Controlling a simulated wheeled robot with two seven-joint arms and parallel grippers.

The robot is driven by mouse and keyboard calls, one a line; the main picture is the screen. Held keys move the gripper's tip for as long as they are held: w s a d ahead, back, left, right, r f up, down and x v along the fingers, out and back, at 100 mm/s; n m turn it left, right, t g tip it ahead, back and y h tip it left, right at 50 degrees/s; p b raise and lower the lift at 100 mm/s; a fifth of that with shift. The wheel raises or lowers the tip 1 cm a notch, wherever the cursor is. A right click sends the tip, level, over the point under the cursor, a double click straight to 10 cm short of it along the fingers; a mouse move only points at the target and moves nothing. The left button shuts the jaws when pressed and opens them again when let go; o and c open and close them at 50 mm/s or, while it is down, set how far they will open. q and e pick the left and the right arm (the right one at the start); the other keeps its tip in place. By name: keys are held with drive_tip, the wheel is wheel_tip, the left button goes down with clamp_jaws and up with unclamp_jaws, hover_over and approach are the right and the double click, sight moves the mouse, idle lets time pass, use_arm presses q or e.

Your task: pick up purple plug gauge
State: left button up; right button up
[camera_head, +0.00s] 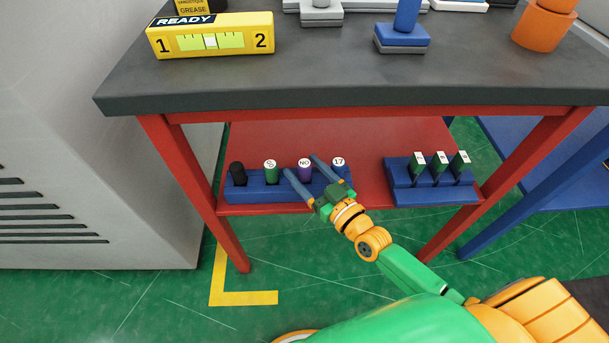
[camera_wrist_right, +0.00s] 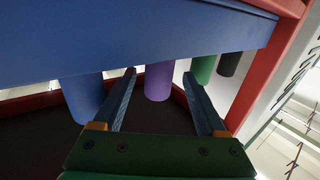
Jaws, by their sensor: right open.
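The purple plug gauge (camera_head: 305,171) stands upright in a blue rack (camera_head: 268,195) on the red lower shelf, its white top marked "NO". My right gripper (camera_head: 300,164) is open and empty, its blue fingers pointing at the gauge from the front, one to each side in the head view. In the right wrist view, which appears upside down, the purple gauge (camera_wrist_right: 158,82) shows in the gap between the fingertips (camera_wrist_right: 159,73). I see no contact and cannot tell whether the fingertips reach past it. My left gripper is not in view.
A black plug (camera_head: 237,173) and a green plug (camera_head: 271,171) stand left of the purple one; a blue plug marked 17 (camera_head: 339,169) stands to its right. A second blue rack (camera_head: 435,193) holds green gauges. The dark tabletop (camera_head: 340,82) overhangs the shelf; red legs (camera_head: 190,180) flank it.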

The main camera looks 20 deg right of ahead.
drive_tip(key=x, duration=0.3)
drive_tip(key=shift+w+r+b, duration=0.1)
drive_tip(key=shift+w+b, duration=0.25)
drive_tip(key=shift+w, duration=0.05)
clamp_jaws()
